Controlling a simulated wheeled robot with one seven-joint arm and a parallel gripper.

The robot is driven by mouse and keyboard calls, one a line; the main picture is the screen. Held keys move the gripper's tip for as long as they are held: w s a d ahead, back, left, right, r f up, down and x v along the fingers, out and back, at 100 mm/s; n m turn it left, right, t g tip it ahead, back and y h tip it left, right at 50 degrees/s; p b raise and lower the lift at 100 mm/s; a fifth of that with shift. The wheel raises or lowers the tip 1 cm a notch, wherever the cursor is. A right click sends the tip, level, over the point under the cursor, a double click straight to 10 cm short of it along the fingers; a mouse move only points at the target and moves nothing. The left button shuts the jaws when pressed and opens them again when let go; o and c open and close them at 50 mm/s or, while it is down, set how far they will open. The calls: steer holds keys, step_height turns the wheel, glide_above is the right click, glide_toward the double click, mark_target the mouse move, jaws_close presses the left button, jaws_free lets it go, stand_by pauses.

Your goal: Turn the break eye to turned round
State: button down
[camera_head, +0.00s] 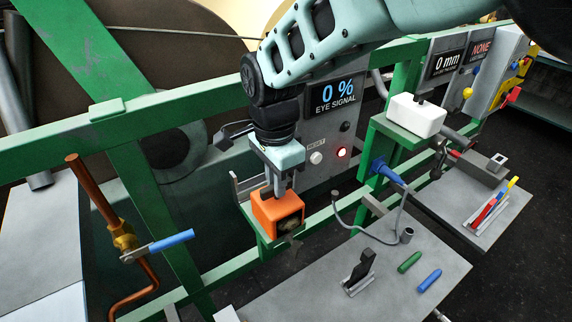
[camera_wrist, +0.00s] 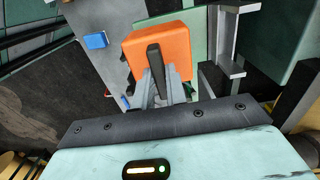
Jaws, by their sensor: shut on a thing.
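The break eye (camera_head: 277,214) is an orange box with a dark round face, at a green bracket on the rail, in the head view. It also shows in the wrist view (camera_wrist: 158,50), with a dark upright tab on its near side. My gripper (camera_head: 279,192) reaches down onto it from above and is shut on it; in the wrist view my fingers (camera_wrist: 158,85) close around the tab. The eye signal display (camera_head: 333,94) reads 0 %. Whether the box rests on the bracket cannot be told.
A copper pipe with a blue-handled valve (camera_head: 160,245) stands at left. A grey table (camera_head: 400,285) at lower right holds a black clip, a green and a blue pen-like piece. A white box (camera_head: 416,116) sits on a green stand. A hose hangs right of the orange box.

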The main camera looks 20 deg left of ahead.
steer(key=c, duration=1.4)
jaws_free()
steer(key=shift+r, duration=0.1)
steer(key=shift+c, duration=0.2)
step_height(320, 180, up, 18)
steer(key=b, duration=0.3)
steer(key=shift+f+b, duration=0.25)
steer(key=shift+b, duration=0.05)
